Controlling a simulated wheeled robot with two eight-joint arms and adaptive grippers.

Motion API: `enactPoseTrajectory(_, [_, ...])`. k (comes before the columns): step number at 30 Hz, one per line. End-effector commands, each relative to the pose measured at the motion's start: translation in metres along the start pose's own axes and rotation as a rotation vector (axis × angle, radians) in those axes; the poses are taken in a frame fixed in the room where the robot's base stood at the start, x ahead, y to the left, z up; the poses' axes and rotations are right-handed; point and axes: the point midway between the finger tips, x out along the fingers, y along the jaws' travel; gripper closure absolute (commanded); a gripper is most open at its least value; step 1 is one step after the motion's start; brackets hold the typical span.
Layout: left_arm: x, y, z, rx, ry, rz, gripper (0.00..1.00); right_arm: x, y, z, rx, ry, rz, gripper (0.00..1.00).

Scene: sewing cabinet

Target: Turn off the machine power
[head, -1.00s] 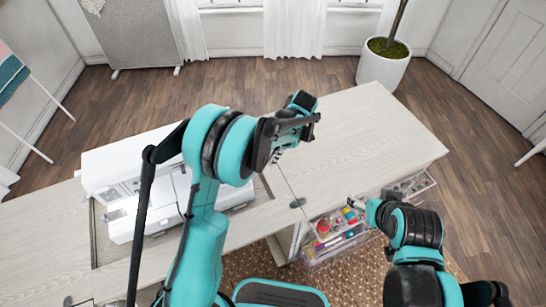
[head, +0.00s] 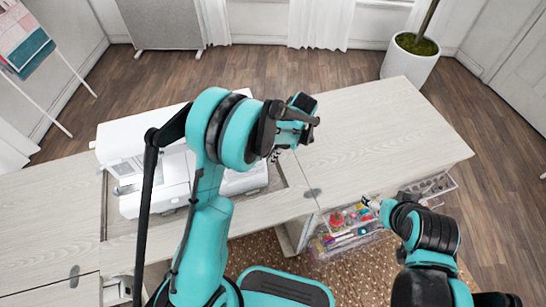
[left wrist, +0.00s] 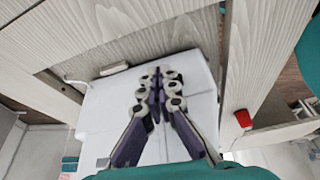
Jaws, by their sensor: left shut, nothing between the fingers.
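The white sewing machine (head: 150,165) sits in the recess of the pale wooden cabinet, partly hidden behind my left arm in the head view. In the left wrist view its white body (left wrist: 120,110) lies beneath my left gripper. My left gripper (left wrist: 159,78) is shut and empty, with its fingertips together over the white surface; I cannot tell whether they touch it. In the head view the left gripper (head: 275,155) is at the machine's right end, mostly hidden by its wrist. A small red piece (left wrist: 243,118) is right of the gripper; I cannot make out a power switch.
My right gripper (head: 370,203) is beside an open clear drawer (head: 345,245) of colourful sewing supplies. The cabinet top (head: 380,130) is bare to the right. A potted plant (head: 408,60) stands behind it, and a grey panel (head: 165,22) stands at the back left.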

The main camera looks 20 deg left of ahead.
Motion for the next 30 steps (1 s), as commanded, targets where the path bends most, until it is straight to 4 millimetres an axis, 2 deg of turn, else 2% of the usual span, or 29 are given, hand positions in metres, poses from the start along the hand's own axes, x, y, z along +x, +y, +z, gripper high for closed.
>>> enactPoseTrajectory(2, [0.003,0.002,-0.006,-0.002,0.000,0.000,1.00,0.001,0.000,0.001,0.000,0.000,0.000,0.29])
enactPoseTrajectory(11, [0.002,0.000,-0.005,-0.002,0.002,0.000,1.00,0.001,0.000,0.001,0.000,0.000,0.000,0.29])
enactPoseTrajectory(21, [0.001,-0.014,-0.001,-0.002,0.002,-0.001,1.00,0.003,0.000,0.002,0.000,0.000,0.000,0.29])
enactPoseTrajectory(30, [0.000,-0.014,0.000,-0.001,0.001,-0.001,1.00,0.003,0.000,0.002,0.000,0.000,0.000,0.29])
